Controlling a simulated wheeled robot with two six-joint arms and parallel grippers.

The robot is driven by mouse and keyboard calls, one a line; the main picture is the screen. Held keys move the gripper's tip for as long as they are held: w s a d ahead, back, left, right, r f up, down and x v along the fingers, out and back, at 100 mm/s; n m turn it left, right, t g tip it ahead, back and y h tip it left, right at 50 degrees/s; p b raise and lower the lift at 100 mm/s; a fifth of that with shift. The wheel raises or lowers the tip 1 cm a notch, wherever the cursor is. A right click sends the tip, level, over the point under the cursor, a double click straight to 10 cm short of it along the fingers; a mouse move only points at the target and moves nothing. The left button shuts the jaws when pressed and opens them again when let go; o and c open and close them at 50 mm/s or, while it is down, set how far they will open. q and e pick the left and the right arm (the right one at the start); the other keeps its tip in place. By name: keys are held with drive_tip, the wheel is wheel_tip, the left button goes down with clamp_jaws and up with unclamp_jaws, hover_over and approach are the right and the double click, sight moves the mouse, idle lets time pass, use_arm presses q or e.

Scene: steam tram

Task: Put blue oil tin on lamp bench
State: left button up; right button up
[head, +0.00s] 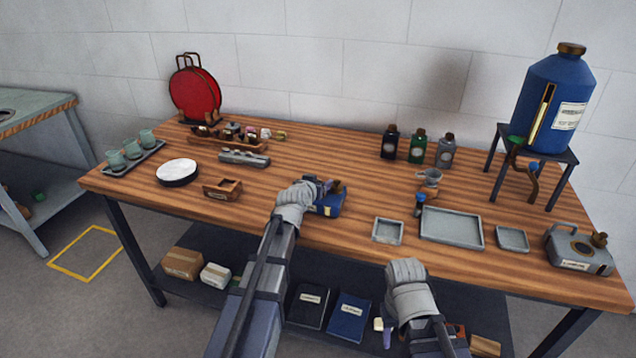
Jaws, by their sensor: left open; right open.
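The blue oil tin (329,207) lies on the wooden table near its front edge, left of the small grey trays. It has a brass-coloured cap, and its left part is hidden by my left gripper (318,187). My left gripper is open and right at the tin's top; I cannot tell whether it touches it. My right gripper (405,278) is open and empty in front of the table's front edge, its fingers hardly visible. I cannot tell which surface is the lamp bench; a second bench (38,117) stands at the far left, partly out of view.
Grey trays (451,227) and a grey tin (578,250) are on the table's right. A blue tank (553,105) stands on a stand behind. Bottles (417,147) stand at the back. A small wooden box (222,189) and white disc (177,171) are left. Yellow floor marking (86,253) lies between benches.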

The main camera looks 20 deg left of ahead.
use_arm(q)
drive_tip(key=p+v, duration=0.4)
drive_tip(key=v, duration=0.8)
drive_tip(key=s+d+f+g, duration=0.1)
drive_tip(key=d+f, duration=0.1)
drive_tip(key=d, duration=0.1)
drive_tip(key=s+d+f+m+g+h, duration=0.1)
drive_tip(key=s+d+f, duration=0.1)
drive_tip(key=d, duration=0.1)
drive_tip(key=s+d+f+m+g+h, duration=0.1)
drive_tip(key=d+f+g, duration=0.1)
drive_tip(key=d, duration=0.1)
drive_tip(key=shift+s+d, duration=0.2)
drive_tip(key=shift+d, duration=0.1)
drive_tip(key=s+d+f+g+y, duration=0.1)
drive_tip(key=s+d+f+g, duration=0.1)
drive_tip(key=s, duration=0.4)
drive_tip(key=s+d+f+m+g+y, duration=0.1)
drive_tip(key=s+d+f+g, duration=0.2)
drive_tip(key=s, duration=0.4)
drive_tip(key=s+d+f+g+y, duration=0.1)
drive_tip(key=s+d+f+g, duration=0.1)
drive_tip(key=s+g, duration=0.3)
drive_tip(key=shift+s+d+f+y, duration=0.2)
drive_tip(key=shift+s+d+y, duration=0.15)
drive_tip(key=shift+s, duration=0.8)
